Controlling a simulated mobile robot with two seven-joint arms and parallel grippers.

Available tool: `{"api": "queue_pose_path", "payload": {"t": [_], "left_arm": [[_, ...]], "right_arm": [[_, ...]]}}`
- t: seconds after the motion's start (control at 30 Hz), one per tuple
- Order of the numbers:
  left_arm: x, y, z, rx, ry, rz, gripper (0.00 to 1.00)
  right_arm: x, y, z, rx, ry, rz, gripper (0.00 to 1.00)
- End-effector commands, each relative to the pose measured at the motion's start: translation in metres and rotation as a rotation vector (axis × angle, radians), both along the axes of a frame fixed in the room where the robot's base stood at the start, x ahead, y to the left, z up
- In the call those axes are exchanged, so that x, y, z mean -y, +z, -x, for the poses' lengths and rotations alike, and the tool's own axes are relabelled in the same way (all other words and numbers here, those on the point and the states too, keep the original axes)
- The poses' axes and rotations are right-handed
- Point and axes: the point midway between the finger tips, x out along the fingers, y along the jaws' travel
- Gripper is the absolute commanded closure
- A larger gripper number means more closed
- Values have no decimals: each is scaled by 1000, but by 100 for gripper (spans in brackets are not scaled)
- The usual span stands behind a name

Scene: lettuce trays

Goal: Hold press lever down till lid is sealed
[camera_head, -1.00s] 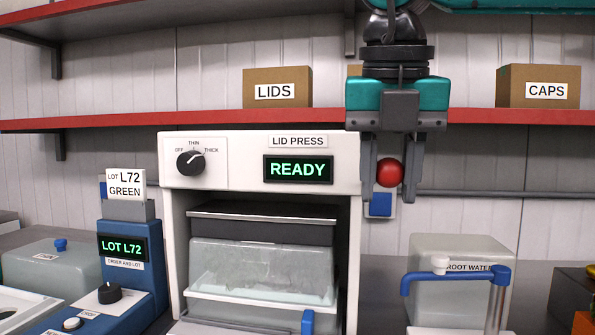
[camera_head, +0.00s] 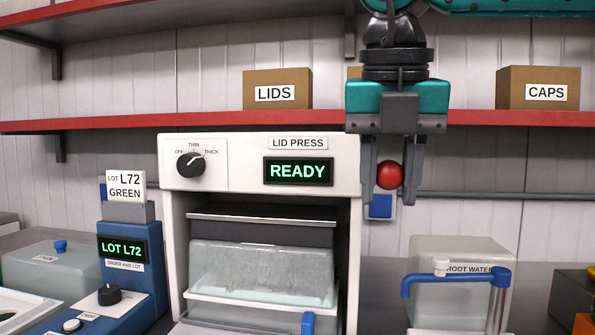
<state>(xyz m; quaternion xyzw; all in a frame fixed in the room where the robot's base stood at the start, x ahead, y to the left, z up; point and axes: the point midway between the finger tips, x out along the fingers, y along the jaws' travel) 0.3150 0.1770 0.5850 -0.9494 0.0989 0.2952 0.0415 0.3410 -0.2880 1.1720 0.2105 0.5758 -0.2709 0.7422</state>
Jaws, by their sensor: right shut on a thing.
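The lid press (camera_head: 342,165) is a white box with an open front. Its display (camera_head: 298,171) reads READY, and its dial (camera_head: 191,164) points toward THICK. Inside, a clear lidded tray (camera_head: 262,273) sits beneath the dark press plate (camera_head: 262,230). The press lever's red ball knob (camera_head: 390,175) is at the machine's right side. My right gripper (camera_head: 392,185) comes down from above and is shut on the knob, one finger on each side. The rest of the lever is mostly hidden. My left gripper is not in view.
A blue LOT L72 machine (camera_head: 129,220) stands left of the press. A clear ROOT WATER tank (camera_head: 460,250) with a blue pipe stands at right. LIDS (camera_head: 278,88) and CAPS (camera_head: 538,87) boxes sit on the red shelf (camera_head: 480,116) behind.

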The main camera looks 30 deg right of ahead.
Motion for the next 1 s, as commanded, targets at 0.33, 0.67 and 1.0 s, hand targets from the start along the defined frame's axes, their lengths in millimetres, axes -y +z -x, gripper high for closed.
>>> {"api": "queue_pose_path", "payload": {"t": [0.33,0.67,1.0], "left_arm": [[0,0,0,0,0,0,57],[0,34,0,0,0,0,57],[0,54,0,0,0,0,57]], "right_arm": [[0,-2,1,-10,1,-2,86],[4,32,-4,-4,-1,0,86],[8,54,-9,-1,0,2,86]]}}
